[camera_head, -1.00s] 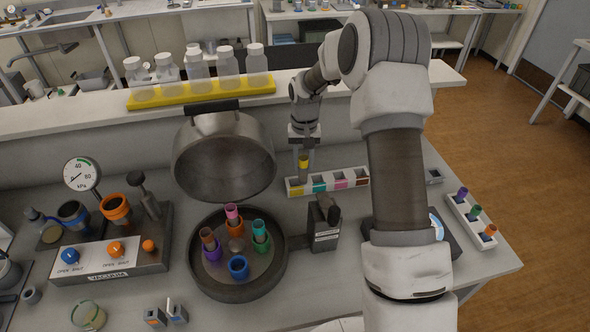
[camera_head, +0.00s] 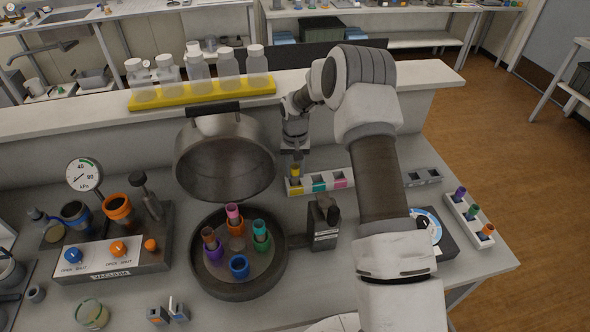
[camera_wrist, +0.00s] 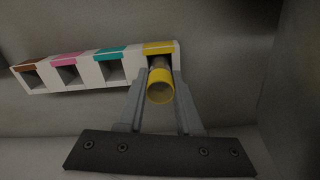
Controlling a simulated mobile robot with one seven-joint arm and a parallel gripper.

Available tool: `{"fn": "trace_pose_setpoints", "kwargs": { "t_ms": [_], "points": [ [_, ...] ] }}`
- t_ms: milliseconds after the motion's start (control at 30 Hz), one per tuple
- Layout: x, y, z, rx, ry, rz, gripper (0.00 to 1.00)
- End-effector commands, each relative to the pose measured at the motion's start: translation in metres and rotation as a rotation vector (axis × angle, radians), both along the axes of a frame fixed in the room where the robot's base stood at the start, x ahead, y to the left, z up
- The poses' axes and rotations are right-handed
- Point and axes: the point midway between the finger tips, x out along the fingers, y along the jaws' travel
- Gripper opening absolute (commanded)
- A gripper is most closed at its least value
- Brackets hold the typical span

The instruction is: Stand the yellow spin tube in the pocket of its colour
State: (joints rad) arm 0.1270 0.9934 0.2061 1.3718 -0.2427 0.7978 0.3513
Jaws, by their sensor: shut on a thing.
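The yellow spin tube (camera_head: 296,170) is upright in my gripper (camera_head: 296,164). In the wrist view the tube (camera_wrist: 160,86) sits between the two fingers (camera_wrist: 158,98), its yellow rim towards the camera. The tube's lower end is over or in that pocket; I cannot tell how deep. My arm hides the rack's right end in the head view.
An open centrifuge (camera_head: 240,290) holds several coloured tubes, its raised lid (camera_head: 225,165) just left of my gripper. A grey latch post (camera_head: 324,225) stands in front of the rack. Another white rack (camera_head: 470,220) with tubes is at right. A shelf with bottles (camera_head: 200,92) runs behind.

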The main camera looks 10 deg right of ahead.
Motion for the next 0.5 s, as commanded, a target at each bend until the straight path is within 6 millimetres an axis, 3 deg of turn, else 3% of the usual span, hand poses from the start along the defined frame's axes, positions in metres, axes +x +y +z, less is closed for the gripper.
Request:
{"fn": "trace_pose_setpoints", "kwargs": {
  "t_ms": [67,100,233,500],
  "points": [
    [-0.0001,0.0000,-0.0043,0.000,0.000,0.000,0.00],
    [-0.0001,0.0000,-0.0033,0.000,0.000,0.000,0.38],
    [-0.0002,0.0000,-0.0027,0.000,0.000,0.000,0.62],
    [-0.0002,0.0000,-0.0025,0.000,0.000,0.000,0.65]
  ]
}}
